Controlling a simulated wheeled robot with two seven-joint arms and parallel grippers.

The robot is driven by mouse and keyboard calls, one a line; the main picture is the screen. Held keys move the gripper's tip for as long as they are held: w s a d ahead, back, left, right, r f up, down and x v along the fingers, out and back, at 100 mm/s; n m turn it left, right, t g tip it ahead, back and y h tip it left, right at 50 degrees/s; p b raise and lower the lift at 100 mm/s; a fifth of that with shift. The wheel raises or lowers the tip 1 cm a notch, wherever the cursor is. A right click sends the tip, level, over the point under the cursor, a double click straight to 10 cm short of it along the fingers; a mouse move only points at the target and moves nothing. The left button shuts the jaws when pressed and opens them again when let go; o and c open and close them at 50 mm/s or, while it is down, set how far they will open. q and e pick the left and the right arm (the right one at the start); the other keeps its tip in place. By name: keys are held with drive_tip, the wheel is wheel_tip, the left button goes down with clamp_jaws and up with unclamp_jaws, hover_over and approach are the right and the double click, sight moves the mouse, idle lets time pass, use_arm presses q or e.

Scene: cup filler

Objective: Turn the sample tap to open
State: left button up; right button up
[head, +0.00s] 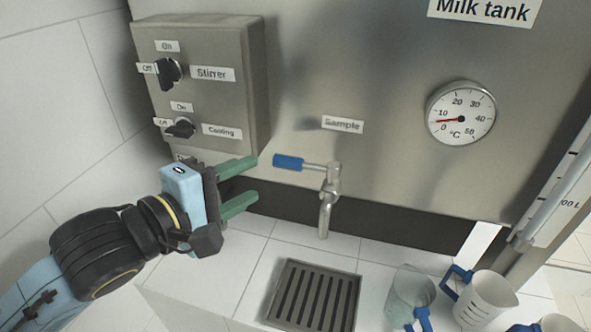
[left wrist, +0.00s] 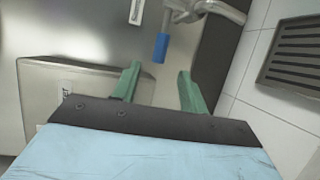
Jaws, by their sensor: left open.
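The sample tap (head: 328,190) is a metal spout on the tank front, below the "Sample" label (head: 342,124). Its handle (head: 290,162) has a blue grip and points left, roughly level. My left gripper (head: 250,182) is open and empty, with green fingers pointing right, just left of the blue grip and apart from it. In the left wrist view, the blue grip (left wrist: 161,47) shows ahead, beyond the gap between the open fingers (left wrist: 158,80). My right gripper is not in view.
A grey control box (head: 200,90) with two black knobs juts out above my left gripper. A drain grate (head: 315,295) lies below the tap. A clear jug (head: 410,290) and a white jug (head: 488,298) stand at the lower right. A thermometer dial (head: 460,113) is on the tank.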

sight(305, 166)
use_arm(q)
drive_tip(key=b+x, duration=0.5)
drive_tip(key=x, duration=0.7)
drive_tip(key=shift+s+d, duration=0.1)
drive_tip(key=shift+d, duration=0.05)
clamp_jaws()
